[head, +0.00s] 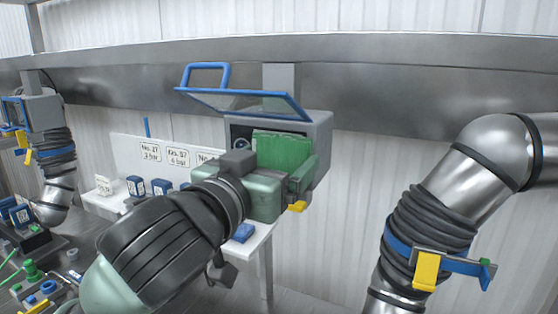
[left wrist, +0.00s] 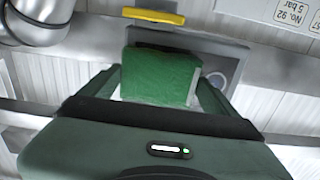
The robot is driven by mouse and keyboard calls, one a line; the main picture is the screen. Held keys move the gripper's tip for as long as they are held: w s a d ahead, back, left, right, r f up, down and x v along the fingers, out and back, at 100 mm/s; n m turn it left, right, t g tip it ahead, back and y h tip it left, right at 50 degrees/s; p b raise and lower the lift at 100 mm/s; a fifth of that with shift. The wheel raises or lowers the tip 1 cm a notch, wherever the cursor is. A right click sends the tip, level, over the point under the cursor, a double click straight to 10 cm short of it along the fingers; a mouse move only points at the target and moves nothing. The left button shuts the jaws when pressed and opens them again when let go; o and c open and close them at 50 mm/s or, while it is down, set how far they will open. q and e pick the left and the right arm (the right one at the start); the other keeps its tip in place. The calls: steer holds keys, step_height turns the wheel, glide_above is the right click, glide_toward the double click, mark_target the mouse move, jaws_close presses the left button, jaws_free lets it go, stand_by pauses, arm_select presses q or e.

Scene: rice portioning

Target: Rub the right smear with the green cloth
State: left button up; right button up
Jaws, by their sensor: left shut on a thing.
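The green cloth (head: 283,150) is a folded block at the mouth of an open grey box (head: 318,145). My left gripper (head: 275,168) is shut on the cloth. In the left wrist view the cloth (left wrist: 160,75) sits between the two fingers (left wrist: 158,92), in front of the grey box (left wrist: 215,48). Whether the cloth touches the box inside cannot be told. The box's clear lid with a blue frame (head: 245,101) is raised. No smear can be made out in either view; the cloth and gripper hide much of the box's inside. My right gripper is not in view.
A metal pipe (head: 472,170) with a blue band and yellow tag (head: 426,270) stands at the right. A white shelf (head: 258,236) with small blue blocks runs below the box. A label board (head: 128,150) is behind it. Bare wall lies between box and pipe.

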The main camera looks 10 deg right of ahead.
arm_select(q)
steer(key=w+a+p, duration=0.1)
steer(key=w+a, duration=0.3)
steer(key=a, duration=0.2)
stand_by(0.6)
steer(key=shift+a, duration=0.15)
steer(key=shift+p+v, duration=0.65)
steer(key=shift+v, duration=2.15)
steer(key=v, duration=0.3)
steer(key=shift+p, duration=0.3)
